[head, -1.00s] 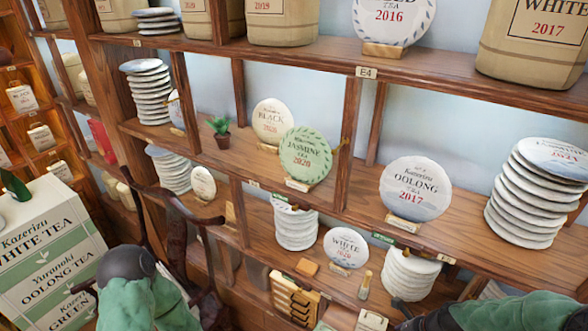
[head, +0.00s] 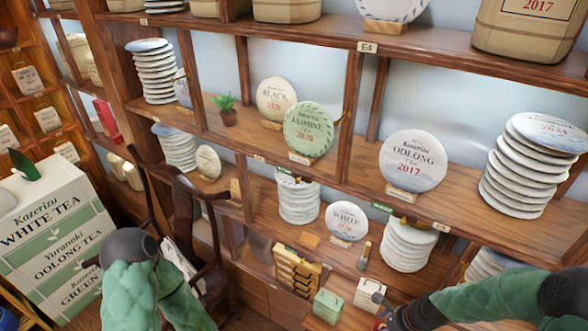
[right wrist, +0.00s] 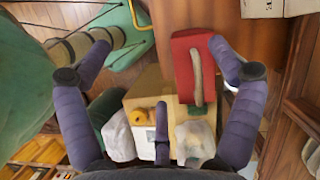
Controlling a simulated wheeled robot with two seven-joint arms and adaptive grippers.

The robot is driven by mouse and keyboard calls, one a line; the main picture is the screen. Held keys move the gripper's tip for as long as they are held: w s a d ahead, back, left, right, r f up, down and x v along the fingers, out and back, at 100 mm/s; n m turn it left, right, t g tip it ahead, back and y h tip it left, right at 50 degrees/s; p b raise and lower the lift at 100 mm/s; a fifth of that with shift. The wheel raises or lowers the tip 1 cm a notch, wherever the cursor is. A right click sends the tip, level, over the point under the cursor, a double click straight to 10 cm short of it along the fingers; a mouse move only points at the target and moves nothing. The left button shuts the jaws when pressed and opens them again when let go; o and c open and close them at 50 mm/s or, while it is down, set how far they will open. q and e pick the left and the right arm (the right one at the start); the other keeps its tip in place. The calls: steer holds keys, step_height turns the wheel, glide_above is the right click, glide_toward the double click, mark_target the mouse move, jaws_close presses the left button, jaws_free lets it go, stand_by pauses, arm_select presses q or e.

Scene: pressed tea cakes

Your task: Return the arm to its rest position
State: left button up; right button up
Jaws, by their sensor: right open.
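My right arm enters the head view at the lower right, with its sleeve in green. My right gripper (head: 383,318) is at the bottom edge there, dark and partly cut off, close to a small pale box. In the right wrist view my right gripper (right wrist: 158,47) shows two purple fingers spread wide apart, with nothing clasped between the tips. My left arm (head: 140,285) shows at the lower left as a green sleeve with a dark joint. Its gripper is not visible.
Wooden shelves (head: 250,163) hold stacked tea cakes (head: 408,243) and upright round cakes, including an oolong cake (head: 413,162). A dark wooden chair (head: 203,215) stands beside my left arm. A red object (right wrist: 195,65) and a yellowish box (right wrist: 150,85) lie beyond the right fingers.

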steer(key=s+a+f+n+g, duration=0.1)
steer(key=s+a+f+n, duration=0.3)
steer(key=a+f+n, duration=0.4)
steer(key=s+a+f+n, duration=0.5)
steer(key=a+n, duration=0.3)
steer(key=n, duration=0.2)
step_height(320, 180, down, 25)
steer(key=b, duration=2.5)
steer(key=shift+w+d+r, duration=0.2)
steer(key=shift+d, duration=0.05)
steer(key=shift+o, duration=0.5)
steer(key=shift+f+b, duration=0.25)
steer(key=shift+b, duration=0.2)
